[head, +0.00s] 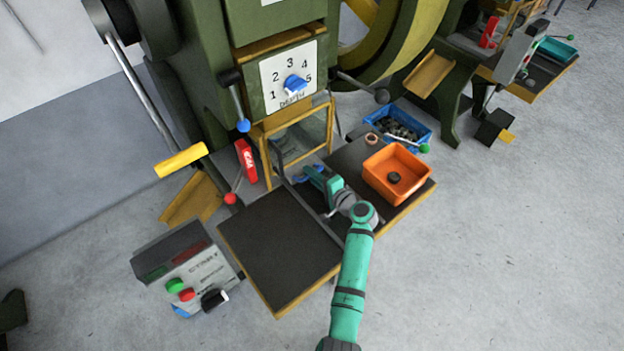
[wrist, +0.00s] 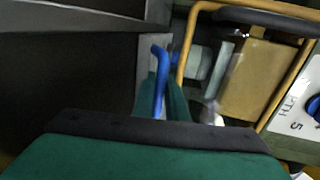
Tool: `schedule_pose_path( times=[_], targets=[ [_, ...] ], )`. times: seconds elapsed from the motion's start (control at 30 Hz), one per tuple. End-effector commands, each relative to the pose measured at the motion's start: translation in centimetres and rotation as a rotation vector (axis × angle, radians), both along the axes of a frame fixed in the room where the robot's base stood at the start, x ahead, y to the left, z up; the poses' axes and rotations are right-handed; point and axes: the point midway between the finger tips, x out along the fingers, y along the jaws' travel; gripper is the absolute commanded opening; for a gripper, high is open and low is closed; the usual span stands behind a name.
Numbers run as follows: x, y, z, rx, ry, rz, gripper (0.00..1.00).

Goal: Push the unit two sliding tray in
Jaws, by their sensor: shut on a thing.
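My gripper (head: 306,178) is at the front of the near green press, by the opening of its yellow-framed guard (head: 329,128). It is shut on a blue handle (wrist: 158,75), which stands between the teal fingers in the wrist view. In the head view only bits of blue show at the fingertips. A light grey metal strip lies behind the handle in the wrist view. The sliding tray itself is mostly hidden by my gripper and the guard, and I cannot tell how far out it stands. No unit number is readable.
A dark-topped bench (head: 280,245) lies left of my arm. On the right are an orange bin (head: 396,172) holding a dark piece and a copper coil (head: 371,139). A control box (head: 185,268), red-knobbed lever (head: 231,198) and blue-knobbed lever (head: 243,124) stand nearby. A blue crate (head: 427,137) sits behind.

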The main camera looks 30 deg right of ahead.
Motion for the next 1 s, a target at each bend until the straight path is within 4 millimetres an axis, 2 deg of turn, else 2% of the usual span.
schedule_pose_path(
  times=[0.37, 0.4, 0.43, 0.47, 1.0],
  targets=[
    [0.48, 0.18, 0.21, -0.003, -0.003, 0.001, 0.0],
    [0.49, 0.2, 0.22, -0.003, -0.003, 0.002, 0.22],
    [0.48, 0.22, 0.19, -0.003, -0.003, 0.002, 0.29],
    [0.46, 0.22, 0.15, -0.002, -0.002, 0.002, 0.31],
    [0.15, 0.36, -0.52, 0.001, 0.008, 0.004, 0.31]
  ],
)
